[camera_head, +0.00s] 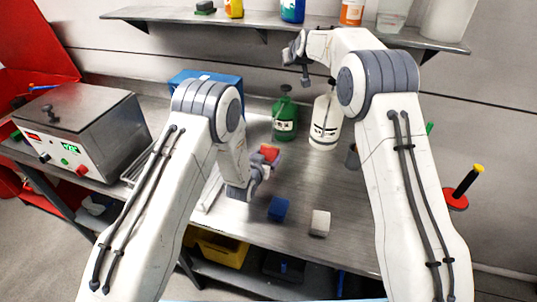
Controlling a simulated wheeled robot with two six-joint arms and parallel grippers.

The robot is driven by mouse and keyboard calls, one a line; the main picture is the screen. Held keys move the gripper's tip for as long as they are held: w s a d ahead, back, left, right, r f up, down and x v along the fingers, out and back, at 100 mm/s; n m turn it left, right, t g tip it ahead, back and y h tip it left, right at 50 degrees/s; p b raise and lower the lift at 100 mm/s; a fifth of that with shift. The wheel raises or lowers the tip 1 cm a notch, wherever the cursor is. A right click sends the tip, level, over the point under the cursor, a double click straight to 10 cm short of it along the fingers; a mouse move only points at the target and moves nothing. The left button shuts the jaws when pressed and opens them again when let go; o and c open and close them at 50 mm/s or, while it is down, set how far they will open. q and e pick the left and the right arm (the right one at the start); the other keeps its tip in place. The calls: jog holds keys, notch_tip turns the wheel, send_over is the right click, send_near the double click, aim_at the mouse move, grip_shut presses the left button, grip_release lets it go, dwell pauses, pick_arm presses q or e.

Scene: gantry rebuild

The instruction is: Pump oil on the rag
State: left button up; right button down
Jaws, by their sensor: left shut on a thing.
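A small folded red rag (269,153) is held by my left gripper (264,167), which is shut on it just above the bench, in front of the green can. The green can (285,127) stands upright on the bench with a dark pump top. A white bottle (324,133) with a dark printed band and a thin dark spout stands to its right. Which of the two holds oil, I cannot tell. My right gripper (301,70) hangs above and behind the green can, near the shelf edge, apart from both containers. Its jaw opening is unclear.
A blue block-like piece (278,208) and a white one (320,223) lie on the metal bench (300,190) near its front edge. A blue box (205,77) is behind my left arm. A metal device (83,125) stands left. A shelf (270,27) with bottles runs above.

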pick_arm(q)
jog(key=shift+s+a, duration=0.35)
jog(key=shift+s, duration=0.75)
jog(key=shift+s+a, duration=0.35)
jog(key=shift+s, duration=0.7)
jog(key=shift+s+a, duration=0.35)
jog(key=shift+s, duration=0.75)
pick_arm(e)
jog(key=shift+f, duration=0.1)
